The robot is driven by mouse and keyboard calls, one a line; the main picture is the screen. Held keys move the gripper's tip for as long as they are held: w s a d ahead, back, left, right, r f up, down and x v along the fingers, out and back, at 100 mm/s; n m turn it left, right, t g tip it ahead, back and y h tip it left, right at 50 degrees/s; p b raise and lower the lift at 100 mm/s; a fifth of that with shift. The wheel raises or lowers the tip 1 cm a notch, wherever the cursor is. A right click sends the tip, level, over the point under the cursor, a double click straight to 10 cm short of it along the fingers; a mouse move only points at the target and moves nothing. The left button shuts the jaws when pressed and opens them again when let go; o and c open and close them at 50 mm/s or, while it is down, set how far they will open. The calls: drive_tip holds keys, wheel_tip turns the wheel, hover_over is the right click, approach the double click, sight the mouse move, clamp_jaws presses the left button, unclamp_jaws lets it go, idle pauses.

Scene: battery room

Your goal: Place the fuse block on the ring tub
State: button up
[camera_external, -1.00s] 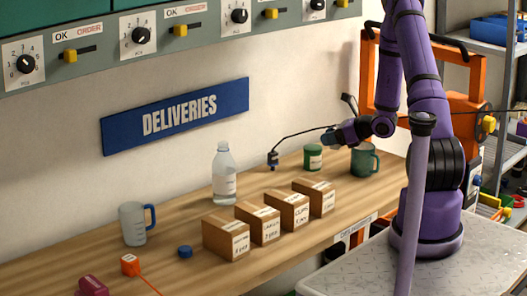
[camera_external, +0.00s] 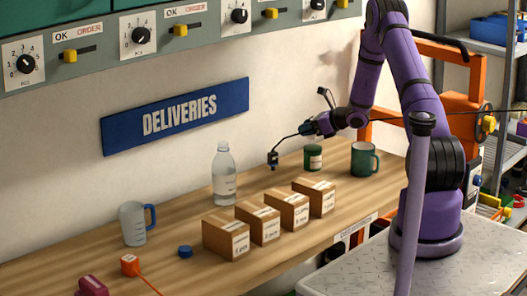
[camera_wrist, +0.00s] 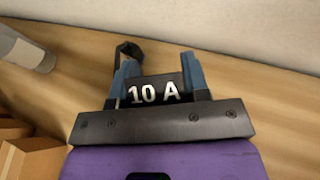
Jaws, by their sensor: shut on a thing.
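The block's lower part is hidden by the gripper body. A small green tub with a pale label (camera_external: 313,157) stands upright on the bench, left of the green mug. It may be the ring tub, but its label is too small to read.
Several labelled cardboard boxes (camera_external: 270,223) stand in a row at the bench front. A clear bottle (camera_external: 224,175), a grey mug (camera_external: 132,224) and a green mug (camera_external: 363,160) also stand there. A small dark piece (camera_external: 273,160) hangs on a black cable close to my gripper.

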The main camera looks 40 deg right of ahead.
sight(308, 146)
drive_tip(key=shift+f, duration=1.35)
drive_tip(key=shift+f, duration=0.1)
drive_tip(key=o, duration=1)
drive_tip(key=shift+c, duration=0.2)
